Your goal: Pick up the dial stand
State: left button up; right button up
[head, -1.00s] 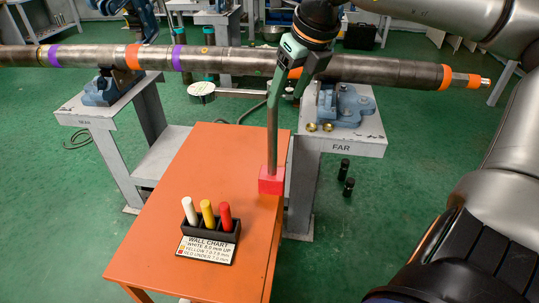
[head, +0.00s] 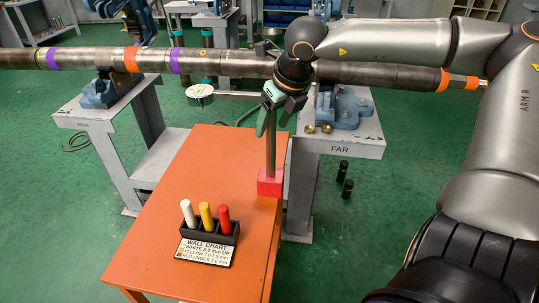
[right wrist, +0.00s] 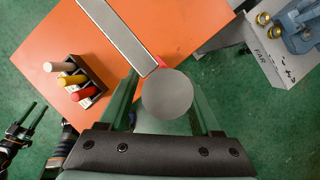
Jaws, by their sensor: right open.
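The dial stand has a red block base (head: 270,183) on the orange table, an upright grey post (head: 271,150) and a round dial (head: 201,91) on a side arm. My right gripper (head: 267,122) is open at the upper post, pointing down. In the right wrist view, the round grey post top (right wrist: 167,93) lies between the two open green fingers (right wrist: 165,108). The grey side arm (right wrist: 118,35) runs toward the upper left there. I cannot tell whether a finger touches the post.
A black holder with white, yellow and red sticks (head: 208,227) stands on the orange table (head: 160,235), with a wall chart label. A long pipe (head: 220,62) lies across blue vises behind the stand. The FAR bench (head: 352,143) is to the right.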

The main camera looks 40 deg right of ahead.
grip_shut()
dwell(0.4)
dwell(0.9)
jog(key=shift+w+r, duration=0.1)
jog(key=shift+r, duration=0.15)
